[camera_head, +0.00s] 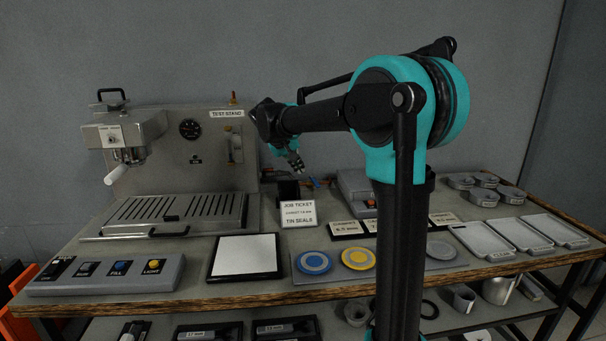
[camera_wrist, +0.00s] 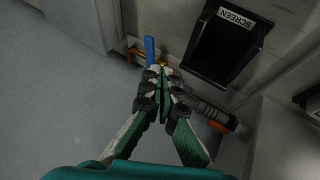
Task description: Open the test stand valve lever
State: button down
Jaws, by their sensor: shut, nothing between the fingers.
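The test stand (camera_head: 185,150) is a grey metal panel with a gauge, standing at the left rear of the bench. A pale vertical fitting (camera_head: 236,148) sits below its label. In the wrist view, a blue bar (camera_wrist: 150,50) like a lever stands by an orange and brass fitting (camera_wrist: 136,54), just beyond my fingertips. I cannot tell for sure which part is the valve lever. My gripper (camera_wrist: 161,73) is shut and empty, its fingertips together; any contact with the blue bar is unclear. In the head view my gripper (camera_head: 297,165) hangs right of the stand, above the bench.
A black bin marked SCREEN (camera_wrist: 225,50) and a dark cylinder with an orange end (camera_wrist: 212,112) lie right of my fingers. The job ticket (camera_head: 298,213) stands below my gripper. Coloured discs (camera_head: 358,258), trays (camera_head: 482,238) and a switch box (camera_head: 105,275) occupy the bench.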

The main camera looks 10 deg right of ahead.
aim_at(317, 184)
jog(key=x, duration=0.9)
jog(key=shift+w+d+f, duration=0.1)
jog(key=shift+f, duration=0.1)
jog(key=shift+d+n+t+y, duration=0.3)
jog(key=shift+d+n, duration=0.15)
jog(key=shift+n, duration=0.25)
jog(key=shift+s+d+n+t+y, duration=0.15)
jog(key=shift+d+n+t+y, duration=0.1)
jog(key=shift+d+n+y, duration=0.35)
jog(key=shift+s+d+n+t+y, duration=0.15)
jog(key=shift+d+n+t+y, duration=0.25)
jog(key=shift+n, duration=0.4)
jog(key=d+n+y, duration=0.2)
jog(key=n, duration=0.1)
jog(key=shift+w+d+n, duration=0.15)
jog(key=shift+w+n, duration=0.1)
jog(key=shift+n, duration=0.05)
jog(key=d+n+y, duration=0.1)
jog(key=n, duration=0.1)
jog(key=w+d+n+y, duration=0.1)
jog(key=n, duration=0.1)
jog(key=shift+w, duration=0.2)
jog(key=shift+w+d, duration=0.75)
jog(key=shift+w, duration=0.2)
